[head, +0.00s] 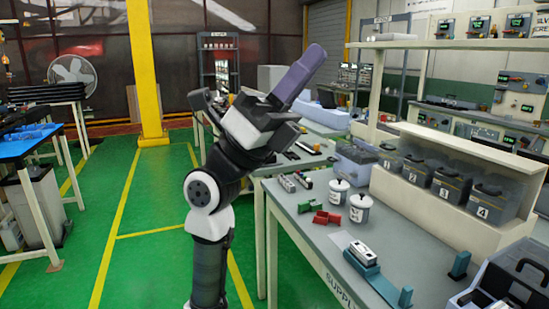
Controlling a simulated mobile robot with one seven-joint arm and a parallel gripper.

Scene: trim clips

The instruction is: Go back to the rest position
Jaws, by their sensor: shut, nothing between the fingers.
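My arm rises from the bottom of the head view at the left of the workbench. My gripper (312,55) is at its upper end, tilted up and to the right, and is seen from behind. The long purple-grey fingers are together, and nothing shows between them. The gripper is in the air, apart from the objects on the bench.
The workbench (395,250) on the right holds white tubs (360,207), green clips (311,206), red clips (327,218) and a blue fixture (375,283). Numbered bins (449,189) stand behind. A yellow post (144,70) is behind my arm.

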